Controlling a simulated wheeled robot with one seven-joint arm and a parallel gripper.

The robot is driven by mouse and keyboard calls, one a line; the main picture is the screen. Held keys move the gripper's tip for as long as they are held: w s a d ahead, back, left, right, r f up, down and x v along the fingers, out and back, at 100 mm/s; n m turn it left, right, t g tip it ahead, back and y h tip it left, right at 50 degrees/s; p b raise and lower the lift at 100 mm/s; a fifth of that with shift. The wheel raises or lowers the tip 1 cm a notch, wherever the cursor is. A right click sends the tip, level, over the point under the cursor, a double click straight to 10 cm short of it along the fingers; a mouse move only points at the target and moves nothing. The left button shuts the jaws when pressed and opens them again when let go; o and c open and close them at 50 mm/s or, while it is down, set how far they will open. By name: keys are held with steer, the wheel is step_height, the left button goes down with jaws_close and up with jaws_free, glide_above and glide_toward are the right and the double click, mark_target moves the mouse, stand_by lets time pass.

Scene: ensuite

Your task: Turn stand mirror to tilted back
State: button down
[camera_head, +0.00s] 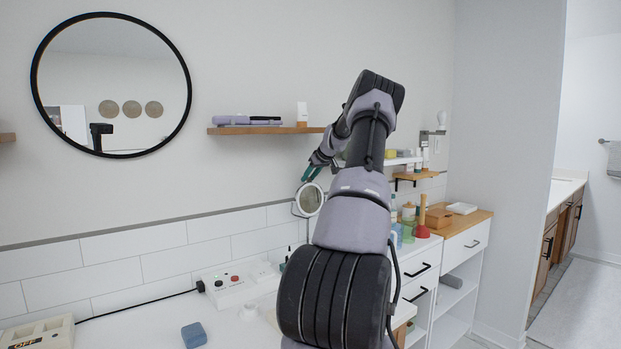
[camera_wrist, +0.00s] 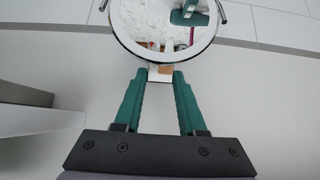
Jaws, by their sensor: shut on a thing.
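My gripper (camera_head: 311,174) reaches the mirror's upper edge from above. In the wrist view its two green fingers (camera_wrist: 160,74) are shut on a small piece at the mirror's rim. My arm hides part of the counter, and I cannot tell the exact tilt of the disc.
A blue block (camera_head: 194,335) and a white box with red buttons (camera_head: 229,284) sit on the counter. A large round wall mirror (camera_head: 112,85) and a wooden shelf (camera_head: 265,130) are on the wall.

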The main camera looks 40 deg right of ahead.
steer(key=shift+w, duration=0.8)
steer(key=shift+r, duration=0.1)
steer(key=shift+c, duration=2.4)
jaws_free()
steer(key=shift+s, duration=0.1)
steer(key=v, duration=1)
steer(key=shift+s+r, duration=0.2)
